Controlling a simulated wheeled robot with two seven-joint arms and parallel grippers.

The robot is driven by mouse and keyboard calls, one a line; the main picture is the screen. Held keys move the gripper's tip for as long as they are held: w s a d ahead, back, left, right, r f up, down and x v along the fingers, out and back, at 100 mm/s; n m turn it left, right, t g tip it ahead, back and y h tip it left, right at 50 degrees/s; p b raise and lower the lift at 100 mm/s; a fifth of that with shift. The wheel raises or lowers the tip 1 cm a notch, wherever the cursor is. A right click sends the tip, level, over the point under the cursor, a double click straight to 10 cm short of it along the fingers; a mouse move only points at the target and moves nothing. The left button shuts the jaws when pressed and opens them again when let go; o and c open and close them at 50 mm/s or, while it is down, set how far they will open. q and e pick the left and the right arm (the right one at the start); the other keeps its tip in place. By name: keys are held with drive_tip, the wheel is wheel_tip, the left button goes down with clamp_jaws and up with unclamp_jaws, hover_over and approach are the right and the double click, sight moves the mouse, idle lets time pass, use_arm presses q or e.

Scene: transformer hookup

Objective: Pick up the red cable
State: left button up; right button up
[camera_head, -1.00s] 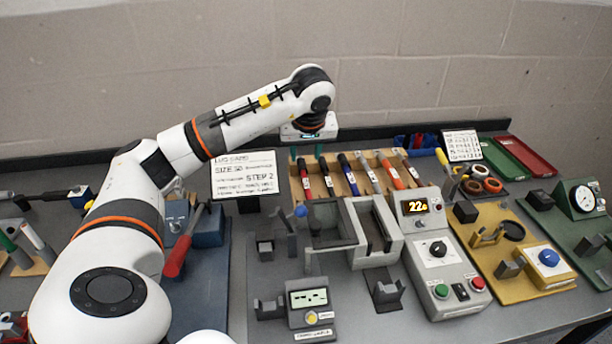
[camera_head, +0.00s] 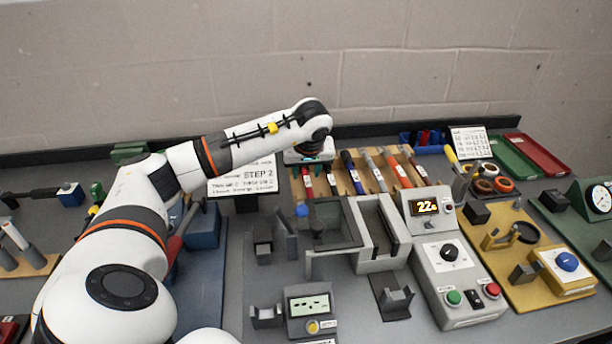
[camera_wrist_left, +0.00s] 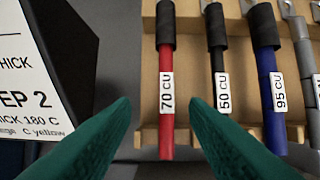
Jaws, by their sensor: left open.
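The red cable (camera_wrist_left: 166,95) lies in a wooden rack, with a black sleeve at its far end and a "70 CU" label. In the head view its lower part (camera_head: 308,185) shows just below my left gripper (camera_head: 311,168). In the left wrist view the green fingertips of my left gripper (camera_wrist_left: 160,120) are spread apart, one on each side of the red cable's near end in the picture. The gripper is empty; whether the tips are level with the cable is unclear. My right gripper is not in view.
A black cable (camera_wrist_left: 219,80) and a blue cable (camera_wrist_left: 267,75) lie right of the red one in the wooden rack (camera_head: 337,186). A "STEP 2" sign (camera_head: 243,178) stands close on the left. A grey fixture (camera_head: 372,238) stands in front.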

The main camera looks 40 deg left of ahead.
sight(307, 179)
use_arm(q)
drive_tip(key=f, duration=0.1)
drive_tip(key=w+a+f+p, duration=0.1)
drive_tip(key=w+f+p, duration=0.1)
drive_tip(key=f, duration=0.1)
drive_tip(key=shift+w+a, duration=0.2)
drive_tip(key=shift+a, duration=0.15)
drive_tip(key=shift+w+a+f, duration=0.1)
drive_tip(key=shift+a+f, duration=0.05)
drive_tip(key=shift+f, duration=0.15)
drive_tip(key=shift+c, duration=0.3)
clamp_jaws()
